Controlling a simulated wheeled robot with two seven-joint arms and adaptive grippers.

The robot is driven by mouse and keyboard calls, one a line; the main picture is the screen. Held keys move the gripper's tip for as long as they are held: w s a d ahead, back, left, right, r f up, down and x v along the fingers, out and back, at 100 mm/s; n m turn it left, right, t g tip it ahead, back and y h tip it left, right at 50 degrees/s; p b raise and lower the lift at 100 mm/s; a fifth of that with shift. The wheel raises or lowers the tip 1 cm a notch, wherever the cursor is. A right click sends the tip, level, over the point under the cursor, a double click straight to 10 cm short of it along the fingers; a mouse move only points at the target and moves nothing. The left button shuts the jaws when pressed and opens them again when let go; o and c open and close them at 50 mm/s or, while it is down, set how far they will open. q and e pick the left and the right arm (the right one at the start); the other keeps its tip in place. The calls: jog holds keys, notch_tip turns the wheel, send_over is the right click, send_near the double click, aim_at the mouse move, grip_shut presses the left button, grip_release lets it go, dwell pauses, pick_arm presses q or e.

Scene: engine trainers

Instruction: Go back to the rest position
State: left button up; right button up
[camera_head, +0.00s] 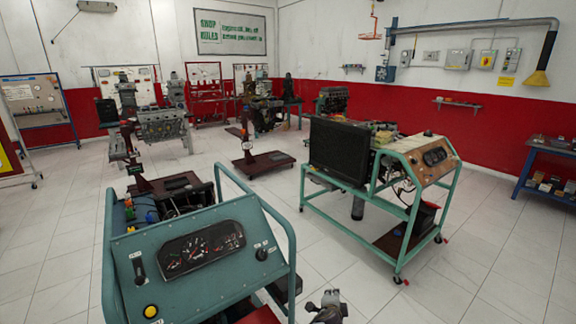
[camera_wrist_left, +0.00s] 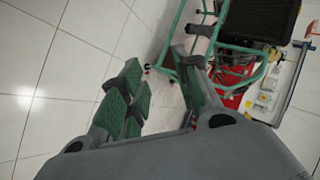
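My left gripper (camera_wrist_left: 160,95) shows in the left wrist view with its two green-padded fingers apart and nothing between them. Bare tiled floor and part of a green-framed stand lie beyond the fingers. In the head view a grey gripper (camera_head: 328,306) shows at the bottom edge, right of the near teal trainer; it appears to be the left one, with its arm out of frame. No right gripper can be made out in either view.
A teal engine trainer (camera_head: 200,250) with gauges stands close at the front left. A green-framed trainer (camera_head: 420,190) with a black radiator (camera_head: 338,152) stands to the right. A blue bench (camera_head: 545,185) is at the right wall. The tiled floor (camera_head: 440,295) at front right is clear.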

pick_arm(q)
jog(key=s+a+f+n+g, duration=0.25)
jog(key=a+f+n, duration=0.55)
jog(key=a+f, duration=0.65)
jog(key=s+a+f+n+g, duration=0.2)
jog(key=s+a+f+n, duration=0.3)
jog(key=s+a+f, duration=0.9)
jog(key=s+a+f+n+g+y, duration=0.1)
jog(key=s+a+f, duration=0.45)
jog(key=s, duration=0.45)
jog(key=s+a+f+n+g+y, duration=0.1)
jog(key=s+a+f+y, duration=0.1)
jog(key=s+a+f, duration=0.6)
jog(key=s+f+g, duration=0.2)
jog(key=s+g, duration=0.1)
jog(key=s, duration=2)
jog(key=shift+s+a, duration=0.35)
jog(key=shift+a, duration=0.1)
